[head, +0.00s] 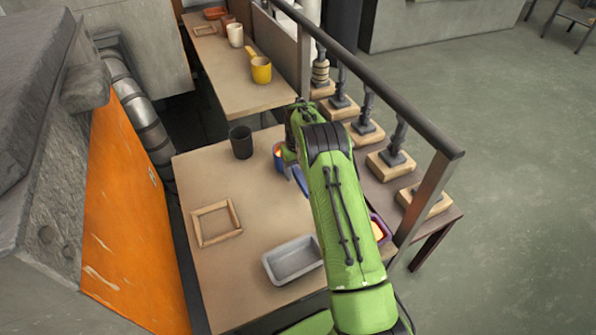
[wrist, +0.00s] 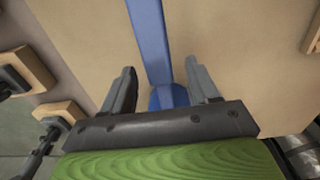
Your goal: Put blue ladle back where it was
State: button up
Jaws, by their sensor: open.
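The blue ladle (head: 300,181) lies on or just above the tan table (head: 192,180), partly hidden by my green arm in the head view. In the wrist view its long handle (wrist: 153,40) runs down from the top edge, and a rounded blue part shows near the finger bases. My gripper (wrist: 162,80) is open, with one dark finger on each side of the blue ladle and a visible gap on both sides. In the head view my arm hides most of the gripper. I cannot tell how high the fingers are above the table.
A wooden frame (head: 194,228), a grey tray (head: 270,268) and a dark cup (head: 241,144) stand on the table. A purple container (head: 386,236) is right of my arm. A railing (head: 392,98) with several wooden-based stands runs along the right.

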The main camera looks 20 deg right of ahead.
jog(key=s+a+r+t+p, duration=0.1)
jog(key=s+a+r, duration=0.1)
jog(key=r, duration=0.9)
jog(key=s+a+r+p, duration=0.1)
jog(key=r+p, duration=0.1)
jog(key=r, duration=0.8)
jog(key=s+a+r+t, duration=0.2)
jog(key=s+a+r, duration=0.4)
jog(key=s+r, duration=0.55)
jog(key=s+a+f+t, duration=0.1)
jog(key=s+a, duration=0.1)
jog(key=s, duration=0.9)
jog(key=s+a+f+t, duration=0.1)
jog(key=s+a+f, duration=0.1)
jog(key=s, duration=0.9)
notch_tip(320, 180, up, 9)
jog(key=p, duration=0.8)
